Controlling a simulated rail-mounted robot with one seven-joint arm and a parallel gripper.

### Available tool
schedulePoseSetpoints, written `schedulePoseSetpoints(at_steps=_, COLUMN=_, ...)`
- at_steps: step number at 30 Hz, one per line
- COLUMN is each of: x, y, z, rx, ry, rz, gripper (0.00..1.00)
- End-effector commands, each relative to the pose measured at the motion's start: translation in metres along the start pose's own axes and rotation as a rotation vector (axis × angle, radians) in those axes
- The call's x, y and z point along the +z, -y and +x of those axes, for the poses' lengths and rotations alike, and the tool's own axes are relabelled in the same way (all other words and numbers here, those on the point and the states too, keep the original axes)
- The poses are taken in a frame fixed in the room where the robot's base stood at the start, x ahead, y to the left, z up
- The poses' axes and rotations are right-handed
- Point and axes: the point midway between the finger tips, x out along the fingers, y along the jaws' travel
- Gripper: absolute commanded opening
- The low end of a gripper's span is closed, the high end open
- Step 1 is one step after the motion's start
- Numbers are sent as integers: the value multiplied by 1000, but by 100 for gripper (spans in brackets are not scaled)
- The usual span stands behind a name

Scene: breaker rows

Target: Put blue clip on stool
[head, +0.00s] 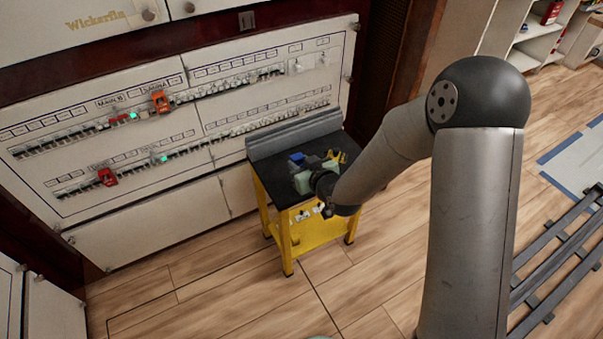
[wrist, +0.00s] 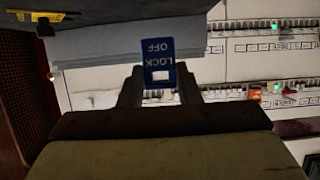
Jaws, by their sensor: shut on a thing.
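The blue clip (head: 297,157) is a small blue tag; the wrist view shows it (wrist: 157,55) with white "LOCK OFF" lettering, upside down. My gripper (wrist: 160,86) is shut on it, one finger on each side. In the head view my gripper (head: 301,175) is over the black top of the yellow stool (head: 270,177). The stool top also shows as a dark surface at the top of the wrist view (wrist: 130,12). I cannot tell whether the clip touches the stool top.
A yellow item (head: 338,156) is on the stool, right of my gripper. A grey raised strip (head: 295,134) runs along the stool's back edge. Behind is the breaker panel (head: 195,135) with an orange clip (head: 160,102) and a red clip (head: 107,177). Wooden floor surrounds the stool.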

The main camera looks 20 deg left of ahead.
Motion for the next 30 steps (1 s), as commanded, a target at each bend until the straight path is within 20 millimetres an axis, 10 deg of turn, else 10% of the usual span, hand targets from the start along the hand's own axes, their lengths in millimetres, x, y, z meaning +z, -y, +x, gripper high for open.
schedulePoseSetpoints(at_steps=26, x=44, y=-8, z=32, rx=-1, ry=-1, rz=-1, gripper=8)
schedulePoseSetpoints(at_steps=27, x=44, y=-8, z=32, rx=-1, ry=0, rz=-1, gripper=33)
schedulePoseSetpoints(at_steps=30, x=42, y=-8, z=31, rx=-1, ry=0, rz=0, gripper=52)
